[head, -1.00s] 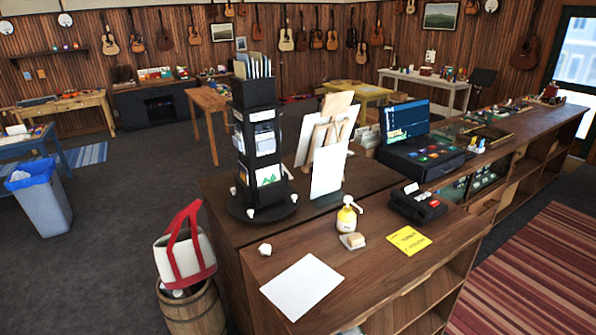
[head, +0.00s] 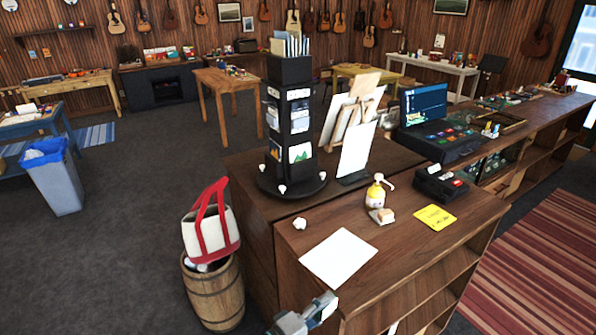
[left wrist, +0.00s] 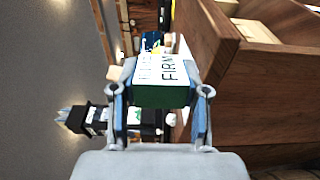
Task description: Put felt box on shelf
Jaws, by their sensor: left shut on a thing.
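The felt box (left wrist: 162,88), white on top with dark letters reading "FIRM" and dark green on its near side, sits between the two fingers of my left gripper (left wrist: 160,97) in the left wrist view. The gripper is shut on it. In the head view my left gripper (head: 316,312) shows at the bottom edge, in front of the wooden counter and cut off by the frame. Open shelves (head: 420,285) run along the counter's front, to the right of the gripper. Their inside is only partly visible. My right gripper is not in view.
The counter top holds a white sheet (head: 339,257), a yellow pump bottle (head: 376,191), a yellow note (head: 435,217), a card reader (head: 441,183) and a black rack (head: 291,130). A barrel (head: 214,293) with a red-handled bag (head: 211,232) stands left. The striped rug (head: 540,265) looks clear.

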